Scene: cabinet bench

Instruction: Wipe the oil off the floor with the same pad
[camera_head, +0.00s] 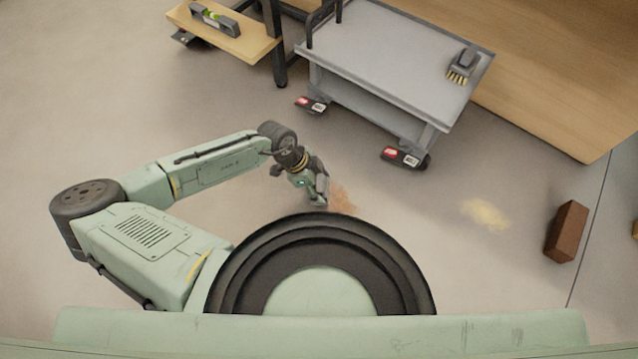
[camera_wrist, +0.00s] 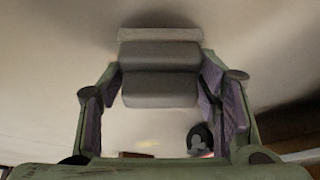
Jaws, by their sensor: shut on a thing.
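My gripper (camera_head: 314,190) reaches down low over the floor, just left of a brownish stain (camera_head: 343,200) that looks like the oil. In the wrist view my gripper (camera_wrist: 160,95) is shut on a grey block-like pad (camera_wrist: 160,90), with a finger on each side of it. A paler strip shows at the pad's far edge. The pad appears at or very near the floor; I cannot tell whether it touches. Part of the stain may be hidden behind my gripper and my own body.
A pale yellow patch (camera_head: 484,213) lies on the floor to the right, with a brown block (camera_head: 567,231) beyond it. A grey cart (camera_head: 400,52) with a brush (camera_head: 462,66) stands behind. Floor at left is clear.

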